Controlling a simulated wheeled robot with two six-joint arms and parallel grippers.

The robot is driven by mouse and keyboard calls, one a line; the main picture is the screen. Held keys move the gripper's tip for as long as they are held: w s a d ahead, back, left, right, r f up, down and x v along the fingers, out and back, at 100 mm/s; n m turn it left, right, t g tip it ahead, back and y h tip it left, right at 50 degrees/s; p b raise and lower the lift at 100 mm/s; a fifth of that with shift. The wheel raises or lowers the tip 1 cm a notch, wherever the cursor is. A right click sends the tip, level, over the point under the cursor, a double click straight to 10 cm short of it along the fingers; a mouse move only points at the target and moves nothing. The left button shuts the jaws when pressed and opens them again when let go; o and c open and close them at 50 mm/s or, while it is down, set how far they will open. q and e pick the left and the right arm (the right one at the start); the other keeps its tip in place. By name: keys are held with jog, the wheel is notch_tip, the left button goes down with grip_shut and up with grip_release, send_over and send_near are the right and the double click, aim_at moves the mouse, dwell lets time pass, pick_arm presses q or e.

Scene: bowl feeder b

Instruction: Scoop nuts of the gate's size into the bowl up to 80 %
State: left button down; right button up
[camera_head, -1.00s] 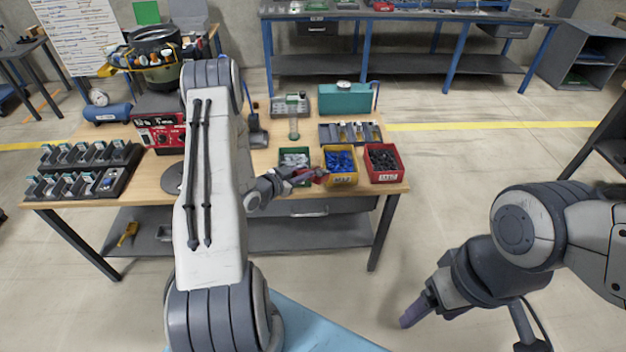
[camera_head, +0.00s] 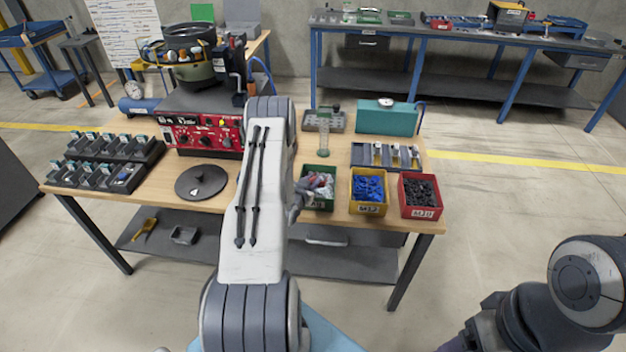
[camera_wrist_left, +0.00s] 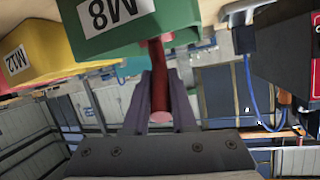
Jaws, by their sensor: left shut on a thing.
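The feeder bowl (camera_head: 190,48) stands on the red feeder unit (camera_head: 203,132) at the back left of the bench. A green bin (camera_head: 324,201) marked M8 holds light grey parts. A yellow bin (camera_head: 368,207) marked M12 holds blue parts. A red bin (camera_head: 420,209) holds dark parts. My left gripper (camera_wrist_left: 160,88) is shut on a red scoop handle (camera_wrist_left: 158,65), beside the green bin (camera_wrist_left: 135,22) in the left wrist view. The scoop's head is hidden. My right gripper (camera_head: 462,340) is at the lower edge, mostly cut off.
A black disc with a knob (camera_head: 201,182) lies on the bench. Racks of small parts (camera_head: 105,160) stand at the left, and a teal case (camera_head: 386,116) and a tray of gauges (camera_head: 385,155) at the back right.

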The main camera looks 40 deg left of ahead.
pick_arm(q)
notch_tip(320, 180, up, 6)
jog(key=p, duration=0.4)
jog(key=shift+f+p, duration=0.2)
jog(key=shift+p, duration=0.15)
jog(key=shift+r, duration=0.1)
jog(key=shift+t, duration=0.9)
jog(key=shift+s+d+r, duration=0.1)
jog(key=shift+s+r, duration=0.05)
jog(key=shift+r, duration=0.55)
jog(key=shift+s+d+r, duration=0.1)
jog(key=shift+s+r, duration=0.1)
jog(key=shift+r, duration=0.45)
jog(key=shift+s+d+r, duration=0.1)
jog(key=shift+s+r, duration=0.05)
jog(key=shift+r, duration=0.55)
